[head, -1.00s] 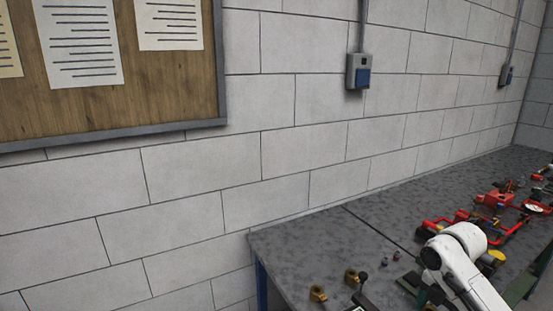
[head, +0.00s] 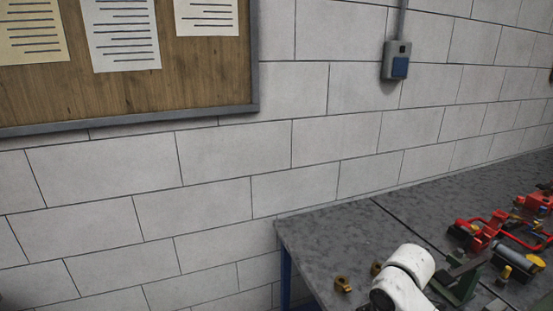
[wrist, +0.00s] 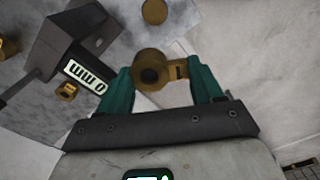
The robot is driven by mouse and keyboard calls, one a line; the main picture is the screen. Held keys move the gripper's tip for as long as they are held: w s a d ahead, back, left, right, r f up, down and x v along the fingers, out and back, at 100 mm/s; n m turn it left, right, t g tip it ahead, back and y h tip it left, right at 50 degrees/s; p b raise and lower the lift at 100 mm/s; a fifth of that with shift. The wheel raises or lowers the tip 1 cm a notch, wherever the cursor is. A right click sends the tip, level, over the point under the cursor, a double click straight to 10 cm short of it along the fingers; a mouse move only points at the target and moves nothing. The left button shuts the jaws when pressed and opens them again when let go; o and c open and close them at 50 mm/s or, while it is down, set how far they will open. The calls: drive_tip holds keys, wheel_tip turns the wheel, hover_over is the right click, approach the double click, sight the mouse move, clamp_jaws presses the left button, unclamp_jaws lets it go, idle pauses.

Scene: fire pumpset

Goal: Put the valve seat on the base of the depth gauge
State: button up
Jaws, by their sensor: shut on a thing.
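A dark grey block with a lit display, apparently the depth gauge (wrist: 62,45), is at the upper left of that view, apart from the held piece. In the head view my gripper is out of sight, and the gauge cannot be made out.
Two brass fittings (head: 342,285) (head: 376,268) sit near the left end of the grey bench (head: 335,240). Red pipework (head: 478,235) and a dark green stand (head: 462,280) are to the right. The back of the bench along the block wall is clear.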

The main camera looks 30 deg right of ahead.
drive_tip(key=w+a+f+m, duration=0.2)
drive_tip(key=w+a+m, duration=0.2)
drive_tip(key=w+a, duration=0.3)
drive_tip(key=w+a+f+m, duration=0.2)
drive_tip(key=w+a+m, duration=0.3)
drive_tip(key=a, duration=1.2)
drive_tip(key=shift+w+a+f, duration=0.2)
drive_tip(key=shift+w, duration=0.8)
drive_tip(key=shift+s+f, duration=0.1)
drive_tip(key=s+f+b, duration=0.4)
drive_tip(key=f+b, duration=0.1)
drive_tip(key=f, duration=0.6)
drive_tip(key=shift+s, duration=0.25)
